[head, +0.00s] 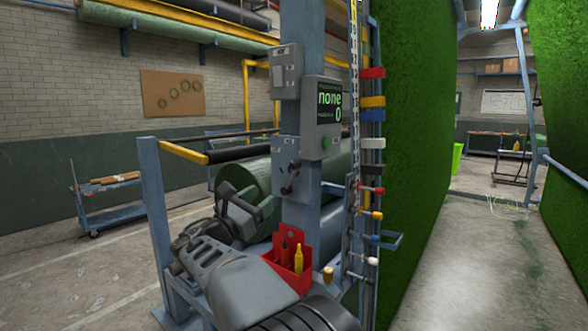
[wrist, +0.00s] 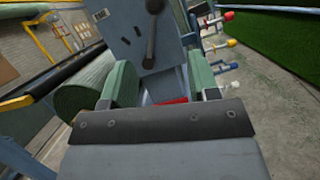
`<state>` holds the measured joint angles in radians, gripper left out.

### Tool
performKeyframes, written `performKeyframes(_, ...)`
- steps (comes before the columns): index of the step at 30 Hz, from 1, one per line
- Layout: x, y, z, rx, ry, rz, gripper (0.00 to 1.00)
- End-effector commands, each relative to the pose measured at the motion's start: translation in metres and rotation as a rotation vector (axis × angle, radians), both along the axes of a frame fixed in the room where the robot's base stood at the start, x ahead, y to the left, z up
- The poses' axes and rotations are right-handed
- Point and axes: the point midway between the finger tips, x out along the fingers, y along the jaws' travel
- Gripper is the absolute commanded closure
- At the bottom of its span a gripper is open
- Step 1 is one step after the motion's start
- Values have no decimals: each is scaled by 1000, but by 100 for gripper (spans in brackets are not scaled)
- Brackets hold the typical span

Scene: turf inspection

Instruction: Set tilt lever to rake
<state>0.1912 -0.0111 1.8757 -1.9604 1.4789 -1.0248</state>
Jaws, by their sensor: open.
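A black lever (head: 290,181) is on the front of a grey box (head: 287,152) fixed to the blue-grey post. It slants down, with its lower end slightly to the left. In the wrist view the lever (wrist: 151,36) runs nearly vertically down the box's face, beyond the fingertips. Any position labels are too small to read. My gripper (head: 249,198) is left of and below the lever, apart from it. In the wrist view my gripper (wrist: 159,68) has its two green fingers spread, with nothing between them.
A green turf roll (head: 243,172) lies behind my gripper. Coloured pegs (head: 372,143) line the right side, beside a turf wall (head: 412,150).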

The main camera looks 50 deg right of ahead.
Motion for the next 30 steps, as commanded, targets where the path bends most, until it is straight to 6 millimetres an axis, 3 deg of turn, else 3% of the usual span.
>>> performKeyframes(5,3,-14,15,-48,25,-15,45)
performKeyframes(21,5,-103,51,-46,25,-12,45)
performKeyframes(30,6,-124,59,-46,25,-9,45)
